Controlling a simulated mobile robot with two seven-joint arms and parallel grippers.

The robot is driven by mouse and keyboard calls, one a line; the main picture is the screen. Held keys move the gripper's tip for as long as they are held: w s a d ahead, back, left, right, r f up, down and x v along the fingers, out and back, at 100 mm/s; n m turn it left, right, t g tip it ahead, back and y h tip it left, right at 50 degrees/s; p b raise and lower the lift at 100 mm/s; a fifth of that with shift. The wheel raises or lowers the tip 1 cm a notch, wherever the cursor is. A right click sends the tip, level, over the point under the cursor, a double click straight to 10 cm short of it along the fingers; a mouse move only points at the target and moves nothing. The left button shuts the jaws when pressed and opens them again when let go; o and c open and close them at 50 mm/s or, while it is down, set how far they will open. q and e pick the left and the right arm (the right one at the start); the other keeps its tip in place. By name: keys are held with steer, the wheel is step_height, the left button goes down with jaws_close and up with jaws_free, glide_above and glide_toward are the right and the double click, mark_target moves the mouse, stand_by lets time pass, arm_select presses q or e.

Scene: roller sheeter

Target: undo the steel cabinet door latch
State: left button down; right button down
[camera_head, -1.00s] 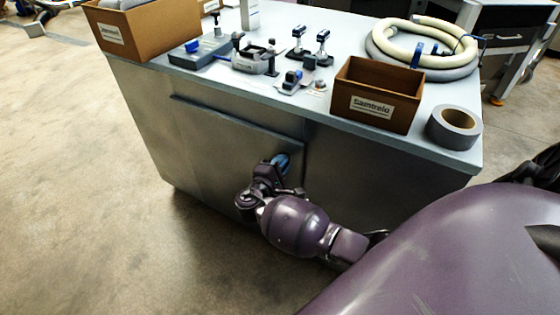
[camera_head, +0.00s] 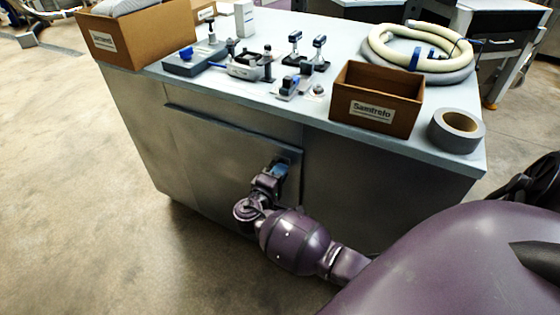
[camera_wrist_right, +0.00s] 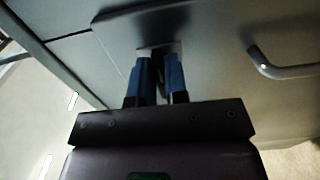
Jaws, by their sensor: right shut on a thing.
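The steel cabinet (camera_head: 350,185) has a flat grey door (camera_head: 215,150) on its front. My right gripper (camera_head: 280,168) is at the door's upper right part, with its blue fingers against the front. In the right wrist view my right gripper (camera_wrist_right: 160,68) is shut on the latch (camera_wrist_right: 158,47), a small grey piece on the door. Most of the latch is hidden between and behind the fingers. A grey bar handle (camera_wrist_right: 285,71) stands out from the cabinet front to the right of the fingers in that view. My left gripper is not in view.
On the cabinet top are a cardboard box (camera_head: 140,38), another labelled box (camera_head: 375,98), a tape roll (camera_head: 457,130), a coiled hose (camera_head: 420,50) and several small tools. The floor (camera_head: 70,190) left of the cabinet is clear.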

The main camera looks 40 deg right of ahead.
steer(key=c, duration=1.1)
jaws_free()
steer(key=shift+c, duration=0.2)
steer(key=shift+a, duration=0.1)
steer(key=v, duration=1)
steer(key=shift+s+a+p, duration=0.2)
steer(key=shift+a+p, duration=0.1)
